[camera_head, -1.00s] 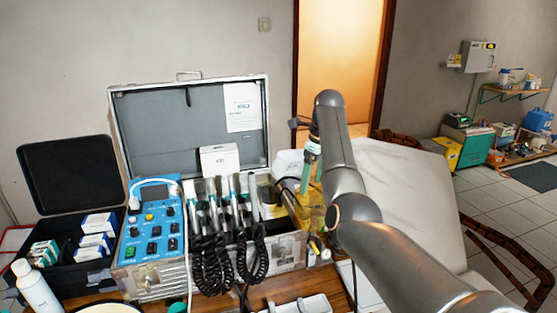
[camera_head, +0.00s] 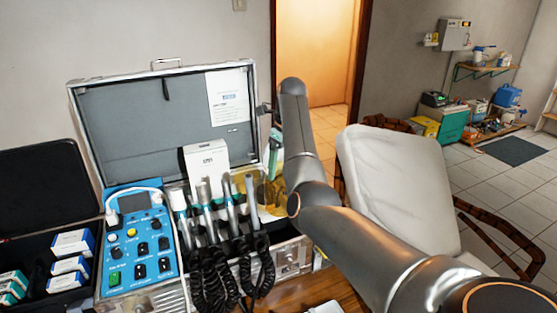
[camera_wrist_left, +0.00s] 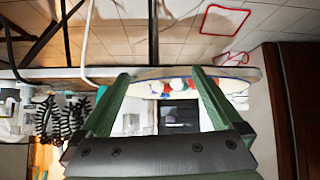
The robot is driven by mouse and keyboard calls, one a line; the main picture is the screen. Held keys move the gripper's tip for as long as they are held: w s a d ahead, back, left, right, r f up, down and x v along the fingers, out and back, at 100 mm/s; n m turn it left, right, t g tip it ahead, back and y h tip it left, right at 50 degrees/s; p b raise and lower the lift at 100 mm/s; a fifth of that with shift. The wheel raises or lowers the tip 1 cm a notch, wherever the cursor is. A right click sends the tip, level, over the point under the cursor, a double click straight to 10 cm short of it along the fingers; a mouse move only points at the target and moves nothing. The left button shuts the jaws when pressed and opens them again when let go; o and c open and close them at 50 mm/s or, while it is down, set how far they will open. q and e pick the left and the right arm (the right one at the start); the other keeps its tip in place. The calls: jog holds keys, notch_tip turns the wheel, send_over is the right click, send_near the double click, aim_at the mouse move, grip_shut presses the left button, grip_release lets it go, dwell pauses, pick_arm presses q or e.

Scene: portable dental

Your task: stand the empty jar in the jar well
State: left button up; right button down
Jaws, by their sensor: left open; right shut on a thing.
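My right arm comes in from the right in the head view, and its gripper (camera_head: 275,152) points down at the right end of the open equipment case (camera_head: 286,258). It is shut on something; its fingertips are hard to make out. Amber, see-through jar-like glass (camera_head: 268,192) shows just below it, partly hidden by my arm, and is likely the held jar. I cannot tell whether it touches the case, and the jar well cannot be made out. My left gripper (camera_wrist_left: 160,75) is open and empty in the left wrist view, its green fingers wide apart.
Several handpieces (camera_head: 228,212) with black coiled cords stand in the case, left of the amber glass. A white box (camera_head: 207,166) stands behind them. A blue control panel (camera_head: 138,243) is further left. A pale reclining chair (camera_head: 395,185) is behind my right arm.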

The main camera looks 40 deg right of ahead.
jog(key=shift+f, duration=0.9)
jog(key=shift+w, duration=0.1)
jog(key=shift+w+f, duration=0.1)
jog(key=shift+f, duration=0.2)
jog(key=shift+f, duration=0.2)
jog(key=shift+f, duration=2.5)
jog(key=shift+f+b, duration=0.35)
jog(key=shift+f, duration=0.85)
